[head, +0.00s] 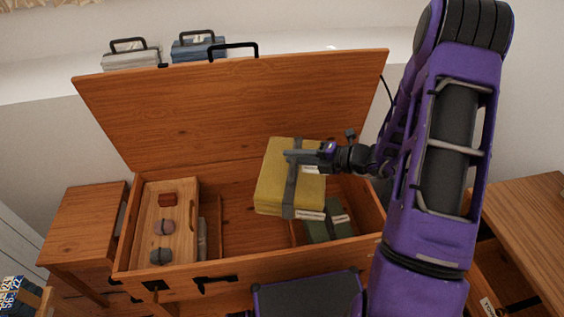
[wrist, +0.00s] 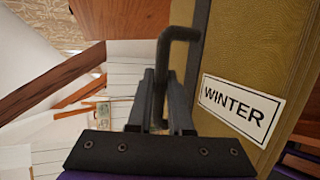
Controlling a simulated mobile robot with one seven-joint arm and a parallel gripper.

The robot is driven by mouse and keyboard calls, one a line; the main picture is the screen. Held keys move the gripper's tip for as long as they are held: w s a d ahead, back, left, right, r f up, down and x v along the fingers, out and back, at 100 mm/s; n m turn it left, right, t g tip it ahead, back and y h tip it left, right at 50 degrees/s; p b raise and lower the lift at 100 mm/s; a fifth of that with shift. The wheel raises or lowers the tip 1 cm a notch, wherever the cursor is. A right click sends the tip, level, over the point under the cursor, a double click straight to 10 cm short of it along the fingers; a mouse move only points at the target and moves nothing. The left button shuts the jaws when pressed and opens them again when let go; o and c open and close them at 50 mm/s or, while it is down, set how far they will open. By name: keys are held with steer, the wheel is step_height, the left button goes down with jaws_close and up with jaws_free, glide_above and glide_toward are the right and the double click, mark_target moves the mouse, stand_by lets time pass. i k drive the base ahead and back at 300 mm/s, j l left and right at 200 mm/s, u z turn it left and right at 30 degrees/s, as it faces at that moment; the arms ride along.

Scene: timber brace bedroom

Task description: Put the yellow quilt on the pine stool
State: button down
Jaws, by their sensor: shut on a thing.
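The yellow quilt (head: 268,190) is a folded block with a grey strap and a white label. It is held above the open wooden chest. In the wrist view the quilt (wrist: 238,55) fills the right side, with a label reading WINTER. My gripper (head: 300,157) is at the quilt's upper side. In the wrist view my gripper (wrist: 161,95) is shut on the quilt's dark handle. A small square wooden stool (head: 85,212), apparently the pine stool, stands left of the chest. Its visible top is bare.
The open chest (head: 225,262) has a raised lid (head: 235,110). A tray (head: 183,205) with small items sits inside at left; a dark green bundle (head: 330,225) lies at right. A wooden table (head: 530,215) stands at right. Boxes with handles (head: 132,60) sit behind the lid.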

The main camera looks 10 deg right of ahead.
mark_target(79, 236)
steer(key=j+u, duration=0.25)
steer(key=j, duration=1.5)
